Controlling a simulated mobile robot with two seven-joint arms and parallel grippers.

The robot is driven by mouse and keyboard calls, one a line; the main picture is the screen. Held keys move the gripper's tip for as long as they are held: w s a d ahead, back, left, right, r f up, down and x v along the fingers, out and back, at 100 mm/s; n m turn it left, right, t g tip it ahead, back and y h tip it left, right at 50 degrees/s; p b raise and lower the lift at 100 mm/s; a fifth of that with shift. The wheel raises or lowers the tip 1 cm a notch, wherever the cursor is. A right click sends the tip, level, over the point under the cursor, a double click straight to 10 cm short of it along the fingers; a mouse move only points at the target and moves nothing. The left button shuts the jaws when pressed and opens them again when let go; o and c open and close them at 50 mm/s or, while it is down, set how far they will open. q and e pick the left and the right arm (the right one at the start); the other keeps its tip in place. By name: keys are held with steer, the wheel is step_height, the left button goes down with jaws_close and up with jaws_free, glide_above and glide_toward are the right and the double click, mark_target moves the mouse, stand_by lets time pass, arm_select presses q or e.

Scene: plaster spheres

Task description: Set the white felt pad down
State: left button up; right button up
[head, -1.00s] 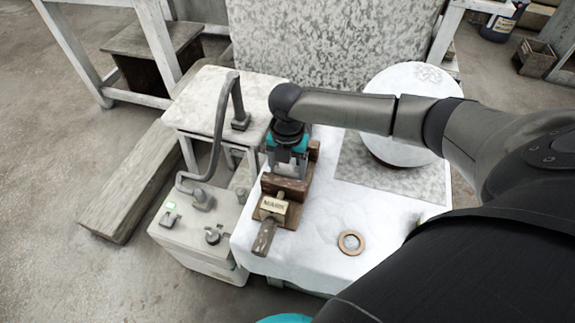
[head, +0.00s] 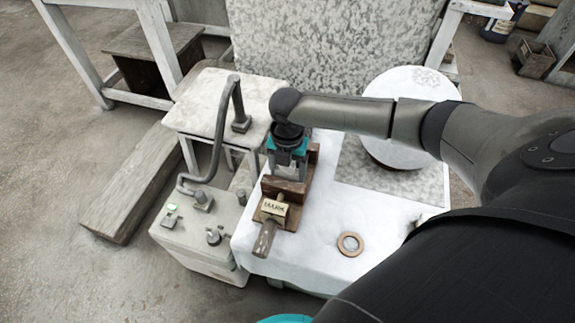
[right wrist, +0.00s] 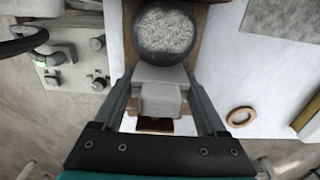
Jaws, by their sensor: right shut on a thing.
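My right gripper (head: 288,174) points down over the wooden stand (head: 298,187) on the white-covered table. It is shut on a pale grey-white block, which I take to be the white felt pad (right wrist: 160,101). The right wrist view shows this pad between the two fingers of the right gripper (right wrist: 160,76). A dark round cup with a speckled grey top (right wrist: 166,30) lies just beyond the fingertips. I cannot tell whether the pad touches anything beneath it. My left gripper is not in view.
A labelled block (head: 274,207) with a wooden handle is at the stand's near end. A copper-coloured ring (head: 350,244) lies to its right. A round white disc (head: 411,80) stands at the back right. A grey machine (head: 190,246) with a curved pipe is at left. The front cloth is mostly clear.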

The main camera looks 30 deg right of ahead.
steer(key=shift+f+b, duration=0.3)
steer(key=shift+f, duration=0.45)
stand_by(0.5)
steer(key=o, duration=1.3)
steer(key=shift+r, duration=0.1)
steer(key=shift+r+p, duration=1.95)
steer(key=shift+p, duration=0.55)
steer(key=shift+r, duration=0.1)
